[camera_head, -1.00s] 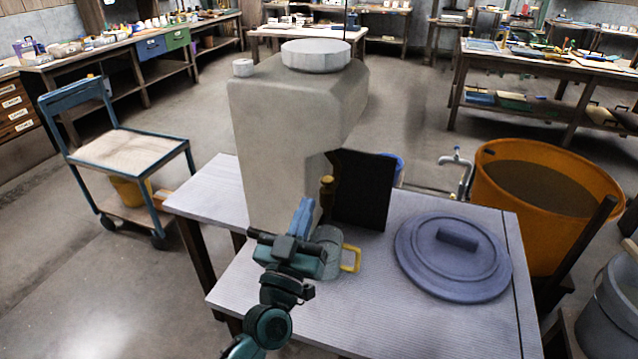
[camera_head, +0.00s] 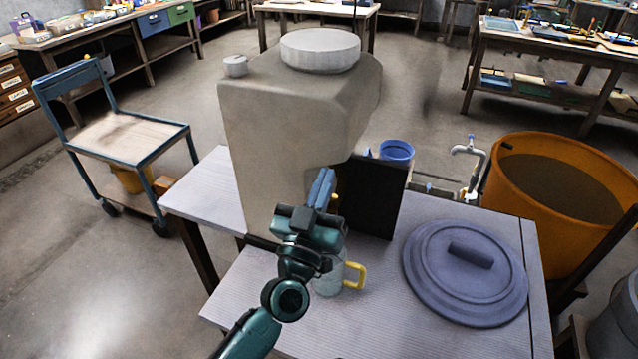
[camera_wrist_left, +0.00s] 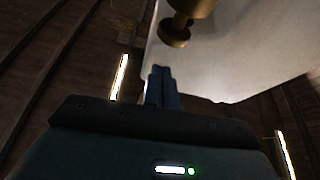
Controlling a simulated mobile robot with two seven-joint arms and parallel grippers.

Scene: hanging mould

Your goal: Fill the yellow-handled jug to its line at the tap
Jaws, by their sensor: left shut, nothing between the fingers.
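The clear jug (camera_head: 328,284) with a yellow handle (camera_head: 355,275) stands on the table under the big grey tank (camera_head: 275,125), its upper part hidden by my arm. Its fill line and water level cannot be made out. The brass tap (camera_wrist_left: 178,28) shows in the left wrist view, above and just beyond my fingertips; in the head view it is mostly hidden. My left gripper (camera_head: 323,188) is shut and empty, its blue fingers raised by the tap, above the jug. The fingers (camera_wrist_left: 161,86) are pressed together in the wrist view. Whether they touch the tap is unclear.
A dark upright panel (camera_head: 375,200) stands right of the tap. A round blue-grey lid (camera_head: 425,265) lies on the table's right part. Beyond are a blue bucket (camera_head: 397,151), a standpipe tap (camera_head: 470,160) and an orange tub (camera_head: 510,205). A trolley (camera_head: 125,135) stands left.

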